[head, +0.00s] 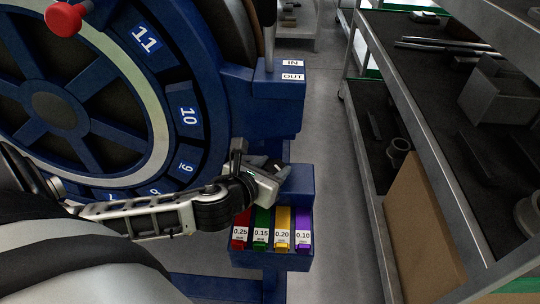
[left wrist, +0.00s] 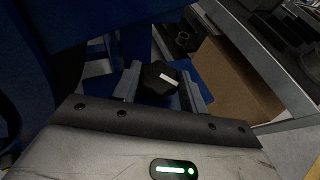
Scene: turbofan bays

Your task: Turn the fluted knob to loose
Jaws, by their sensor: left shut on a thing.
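The fluted knob (left wrist: 160,82) is dark with a white pointer mark, and shows between the fingers of my left gripper (left wrist: 163,90) in the left wrist view. The gripper is shut on it, with a finger on either side. In the head view my left gripper (head: 274,173) is at the blue stand right of the big numbered wheel, above the coloured strips. There the knob is mostly hidden by the gripper. No loose or tight label can be read. My right gripper is not in view.
The blue numbered wheel (head: 188,112) with a red knob (head: 63,19) fills the left. An IN/OUT block (head: 278,88) stands above the gripper. Coloured strips marked 0.25 to 0.10 (head: 272,230) lie below it. A shelf rack (head: 440,130) stands right, across clear floor (head: 330,200).

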